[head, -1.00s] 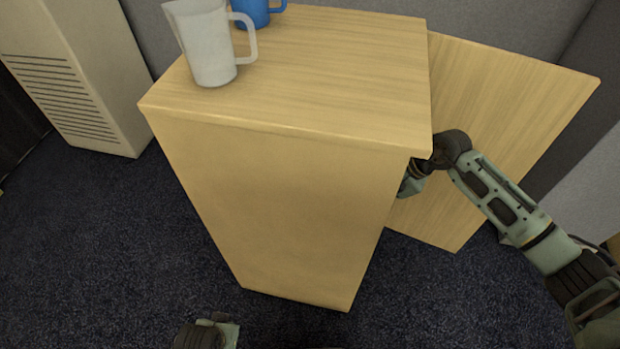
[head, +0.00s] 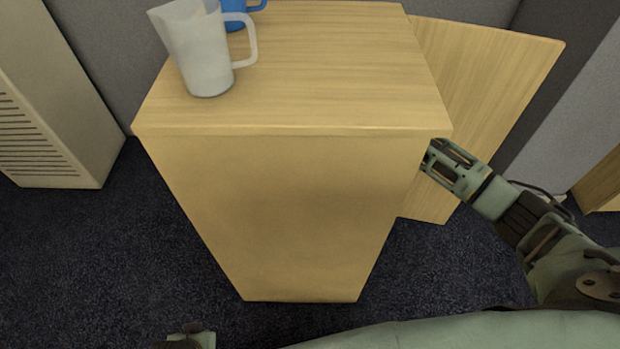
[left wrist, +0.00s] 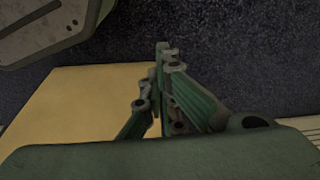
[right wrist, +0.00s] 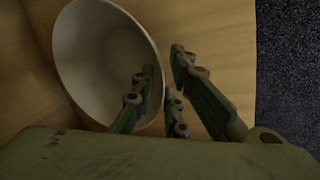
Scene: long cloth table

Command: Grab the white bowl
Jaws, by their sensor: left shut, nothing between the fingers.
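The white bowl (right wrist: 100,60) shows in the right wrist view, at the left, with its opening toward the camera and wood behind it. My right gripper (right wrist: 164,62) is at its right rim: one finger overlaps the bowl's inside and the other is beyond the rim. A gap shows between the tips, but I cannot tell whether they grip the rim. My left gripper (left wrist: 166,55) is shut and empty in the left wrist view, away from the bowl.
Dark carpet (head: 90,260) is free at the left.

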